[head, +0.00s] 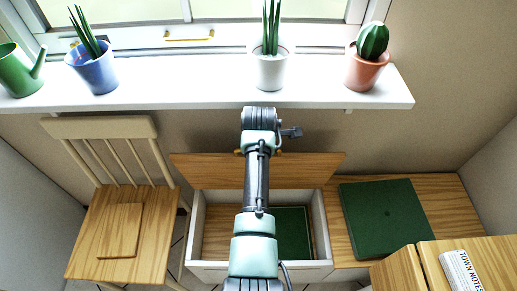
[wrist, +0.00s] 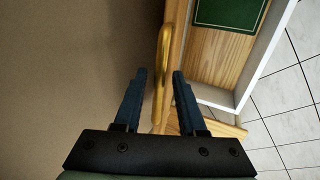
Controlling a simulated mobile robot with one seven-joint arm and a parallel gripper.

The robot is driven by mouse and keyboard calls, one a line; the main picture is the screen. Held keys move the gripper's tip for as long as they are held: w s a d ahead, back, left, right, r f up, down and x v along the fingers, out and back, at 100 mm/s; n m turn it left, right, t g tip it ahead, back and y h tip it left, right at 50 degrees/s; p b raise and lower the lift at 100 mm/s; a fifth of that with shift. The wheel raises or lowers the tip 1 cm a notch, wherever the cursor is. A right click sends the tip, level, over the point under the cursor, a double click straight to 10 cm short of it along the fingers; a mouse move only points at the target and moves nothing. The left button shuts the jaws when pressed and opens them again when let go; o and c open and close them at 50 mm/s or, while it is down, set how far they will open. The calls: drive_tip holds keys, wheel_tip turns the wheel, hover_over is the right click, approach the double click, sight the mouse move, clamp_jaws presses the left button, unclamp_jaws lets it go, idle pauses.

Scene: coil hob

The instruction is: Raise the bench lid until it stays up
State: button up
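The wooden bench lid (head: 300,168) stands raised, roughly upright, at the back of the open bench box (head: 318,225) near the wall. In the wrist view the lid shows edge-on as a narrow wooden strip (wrist: 180,30). A brass handle (wrist: 162,70) on the lid runs between the fingers of my gripper (wrist: 160,72). The fingers are apart, one on each side of the handle, with gaps visible. In the head view my arm covers the middle of the lid and hides the fingers.
A green panel (head: 292,232) lies inside the box. A green cushion (head: 383,216) lies on the bench to the right. A wooden chair (head: 120,215) stands left. A sill (head: 205,93) with several pots is above. A wooden cabinet (head: 400,272) is front right.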

drive_tip(key=shift+r, duration=0.1)
drive_tip(key=p+v, duration=0.2)
drive_tip(key=v, duration=1)
drive_tip(key=shift+s+r, duration=0.2)
drive_tip(key=shift+r, duration=0.15)
